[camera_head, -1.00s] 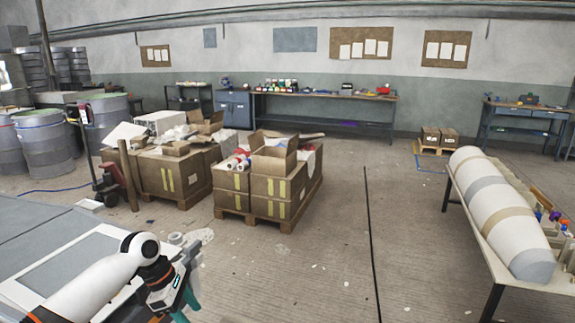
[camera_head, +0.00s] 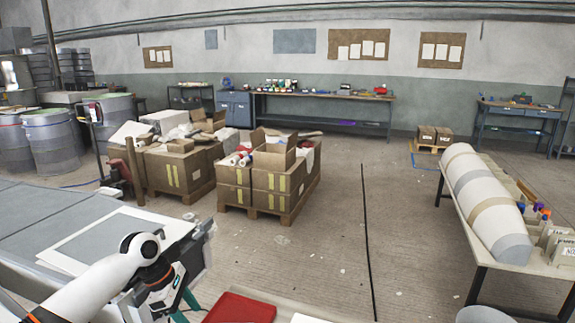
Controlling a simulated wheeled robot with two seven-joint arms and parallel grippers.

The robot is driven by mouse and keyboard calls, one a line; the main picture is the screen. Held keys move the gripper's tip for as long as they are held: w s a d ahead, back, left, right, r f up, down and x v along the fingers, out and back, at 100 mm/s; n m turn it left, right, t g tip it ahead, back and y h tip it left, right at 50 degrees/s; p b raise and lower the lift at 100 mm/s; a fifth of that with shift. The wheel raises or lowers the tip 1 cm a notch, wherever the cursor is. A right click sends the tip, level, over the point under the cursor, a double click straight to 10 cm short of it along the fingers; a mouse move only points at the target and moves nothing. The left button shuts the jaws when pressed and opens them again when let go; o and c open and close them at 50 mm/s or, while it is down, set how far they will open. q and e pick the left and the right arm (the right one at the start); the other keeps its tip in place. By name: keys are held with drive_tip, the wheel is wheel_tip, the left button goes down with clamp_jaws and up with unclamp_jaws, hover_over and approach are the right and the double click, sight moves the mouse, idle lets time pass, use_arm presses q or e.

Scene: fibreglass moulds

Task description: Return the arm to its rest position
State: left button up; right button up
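My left arm comes in from the lower left, bent at a white and black joint. My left gripper (camera_head: 184,305) has teal fingers pointing down near the bottom edge, just right of the grey table. I see nothing between the fingers, but their gap is not clear from this angle. My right arm and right gripper are out of view.
A grey table (camera_head: 40,222) with a white-bordered grey sheet (camera_head: 100,237) lies under and beside my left arm. A red tray (camera_head: 240,308) is at the bottom, right of the gripper. Pallets of cardboard boxes (camera_head: 272,182) stand ahead. A long white mould (camera_head: 482,205) lies on a table at right.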

use_arm(q)
drive_tip(key=s+d+f+m+t, duration=0.1)
drive_tip(key=s+d+f+m, duration=0.55)
drive_tip(key=s, duration=0.25)
drive_tip(key=s+d+f+m, duration=0.5)
drive_tip(key=s+f+m, duration=0.25)
drive_tip(key=s, duration=0.25)
drive_tip(key=s+a+r+m+t+y, duration=0.3)
drive_tip(key=s+a+m, duration=0.55)
drive_tip(key=s, duration=0.65)
wheel_tip(320, 180, down, 31)
drive_tip(key=s+a+n+g+y+b, duration=0.1)
drive_tip(key=s+n+g+b, duration=0.1)
drive_tip(key=b, duration=0.1)
drive_tip(key=s+a+f+g+b, duration=0.1)
drive_tip(key=s+a+f+b, duration=0.2)
drive_tip(key=s+f, duration=1.2)
wheel_tip(320, 180, down, 3)
drive_tip(key=shift+s+r+y, duration=0.2)
drive_tip(key=shift+s+y, duration=0.1)
drive_tip(key=shift+s, duration=0.05)
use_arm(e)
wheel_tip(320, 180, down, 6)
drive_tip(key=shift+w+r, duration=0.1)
